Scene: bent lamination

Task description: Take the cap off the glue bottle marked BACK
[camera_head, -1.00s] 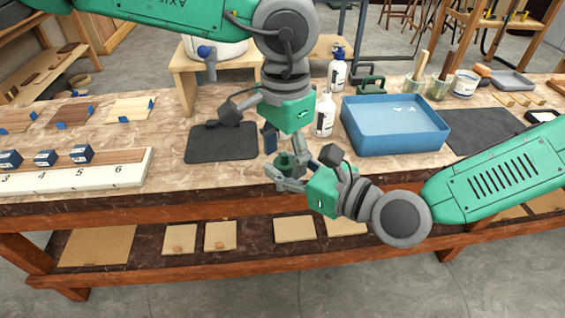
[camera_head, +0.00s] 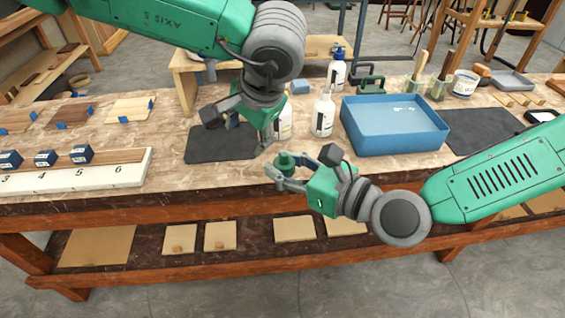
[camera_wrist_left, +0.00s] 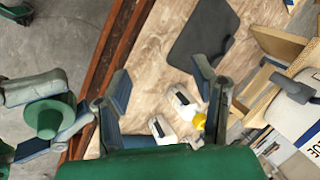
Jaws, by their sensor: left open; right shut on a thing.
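My right gripper (camera_head: 287,174) is shut on a green round piece (camera_head: 286,160) with a narrower knob on top, held at the table's front edge. It also shows in the left wrist view (camera_wrist_left: 46,117), between the grey fingers; no marking on it is readable. My left gripper (camera_head: 266,140) is open, behind and above the green piece and apart from it; its spread fingers show in the left wrist view (camera_wrist_left: 162,78) with nothing between the tips. White bottles stand behind: one (camera_head: 323,115) to the right, one (camera_head: 285,124) partly hidden by my left gripper. I cannot read BACK on either.
A blue tray (camera_head: 395,140) stands on the right of the table, with a white blue-capped bottle (camera_head: 337,72) behind it. A dark mat (camera_head: 205,146) lies to the left. A numbered white board (camera_head: 110,175) with blue-marked blocks is at the far left.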

